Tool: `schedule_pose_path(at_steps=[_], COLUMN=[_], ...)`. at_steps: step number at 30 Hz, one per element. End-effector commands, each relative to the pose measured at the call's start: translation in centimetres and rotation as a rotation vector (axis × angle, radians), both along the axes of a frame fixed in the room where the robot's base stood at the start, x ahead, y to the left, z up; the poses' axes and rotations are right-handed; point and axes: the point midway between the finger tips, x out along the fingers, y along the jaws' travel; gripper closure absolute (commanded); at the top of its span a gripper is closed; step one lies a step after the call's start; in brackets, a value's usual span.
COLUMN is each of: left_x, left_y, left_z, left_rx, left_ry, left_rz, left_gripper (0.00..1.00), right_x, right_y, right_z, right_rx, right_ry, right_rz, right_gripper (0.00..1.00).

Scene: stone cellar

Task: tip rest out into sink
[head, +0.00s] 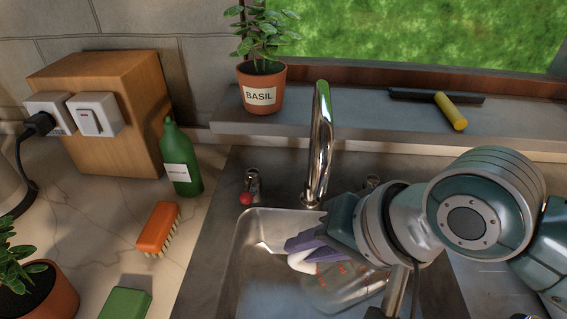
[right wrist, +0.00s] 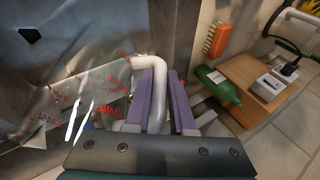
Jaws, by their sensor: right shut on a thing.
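My right gripper (head: 312,240) comes in from the right and is shut on the white handle of a clear measuring jug (head: 345,291) with red markings. The jug is over the sink basin (head: 246,268) and appears tilted. In the right wrist view the purple fingers (right wrist: 165,100) close around the white handle, and the clear jug (right wrist: 85,105) extends to the left. I cannot tell whether liquid is in the jug. The chrome tap (head: 320,140) stands behind the basin. My left gripper is not in view.
A green bottle (head: 180,165), an orange brush (head: 158,228) and a green sponge (head: 125,303) are on the counter left of the sink. A basil pot (head: 261,90) and a yellow-handled squeegee (head: 450,110) lie along the sill. A wooden block with sockets (head: 120,140) stands at the left.

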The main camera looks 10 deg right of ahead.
Motion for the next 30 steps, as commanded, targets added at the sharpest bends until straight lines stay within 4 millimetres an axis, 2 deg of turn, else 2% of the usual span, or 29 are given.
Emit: schedule_pose_path(at_steps=[30], left_x=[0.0], left_y=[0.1], left_z=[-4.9], left_rx=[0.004], left_ry=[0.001], left_rz=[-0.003], left_gripper=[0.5], right_x=[-0.1], right_y=[-1.0], right_z=[1.1], right_rx=[0.239], right_ry=[-0.032], right_rz=[-0.001], right_gripper=[1.0])
